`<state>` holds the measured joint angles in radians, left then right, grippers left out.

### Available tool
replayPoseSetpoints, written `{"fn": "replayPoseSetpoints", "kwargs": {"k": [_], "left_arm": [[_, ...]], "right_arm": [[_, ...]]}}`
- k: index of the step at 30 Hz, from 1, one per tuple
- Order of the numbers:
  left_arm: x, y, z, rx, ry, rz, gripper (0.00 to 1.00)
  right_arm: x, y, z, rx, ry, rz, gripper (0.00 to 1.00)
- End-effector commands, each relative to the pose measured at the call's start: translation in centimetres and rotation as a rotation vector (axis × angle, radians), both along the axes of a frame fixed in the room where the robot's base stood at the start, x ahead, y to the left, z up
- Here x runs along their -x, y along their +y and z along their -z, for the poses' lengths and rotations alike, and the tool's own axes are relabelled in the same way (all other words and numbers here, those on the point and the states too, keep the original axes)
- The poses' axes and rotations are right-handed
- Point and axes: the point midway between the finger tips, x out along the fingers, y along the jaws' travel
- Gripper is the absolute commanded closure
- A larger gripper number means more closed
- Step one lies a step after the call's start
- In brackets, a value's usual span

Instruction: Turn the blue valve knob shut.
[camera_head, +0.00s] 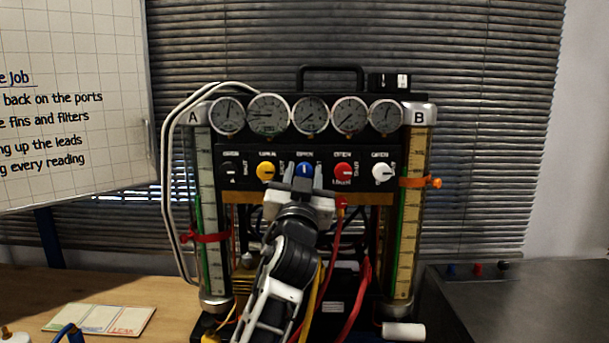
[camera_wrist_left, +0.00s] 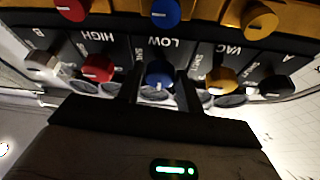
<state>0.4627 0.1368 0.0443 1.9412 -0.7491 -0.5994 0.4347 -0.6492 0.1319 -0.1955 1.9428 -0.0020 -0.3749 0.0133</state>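The blue valve knob (camera_head: 304,170) is the middle one in a row of knobs on the black gauge panel. A pale mark on it looks roughly upright, below a label that seems to read OPEN. In the left wrist view my left gripper (camera_wrist_left: 159,92) is open, with small gaps between fingers and knob. My right gripper is not in view.
A yellow knob (camera_head: 266,171) and a red knob (camera_head: 343,172) flank the blue one closely. A white knob (camera_head: 382,173) is further right. Several gauges (camera_head: 311,115) sit above. Red hoses (camera_head: 357,300) hang below. A card (camera_head: 100,319) lies on the wooden bench (camera_head: 40,287).

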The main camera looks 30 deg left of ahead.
Motion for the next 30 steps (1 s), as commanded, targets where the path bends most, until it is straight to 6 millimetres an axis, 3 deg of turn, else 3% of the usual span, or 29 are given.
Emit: {"fn": "replayPoseSetpoints", "kwargs": {"k": [1, 3, 17, 30], "left_arm": [[0.0, -0.01, -0.01, 0.0, 0.0, 0.0, 0.78], [0.01, -0.02, 0.0, 0.0, 0.0, 0.0, 0.93], [0.04, 0.08, -0.11, -0.078, 0.046, 0.0, 0.92], [0.15, 0.22, -0.23, -0.4, 0.24, -0.002, 0.92]], "right_arm": [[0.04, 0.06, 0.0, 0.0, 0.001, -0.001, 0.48], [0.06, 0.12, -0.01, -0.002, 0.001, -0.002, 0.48], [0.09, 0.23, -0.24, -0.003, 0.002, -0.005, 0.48], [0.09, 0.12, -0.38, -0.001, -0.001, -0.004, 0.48]]}}
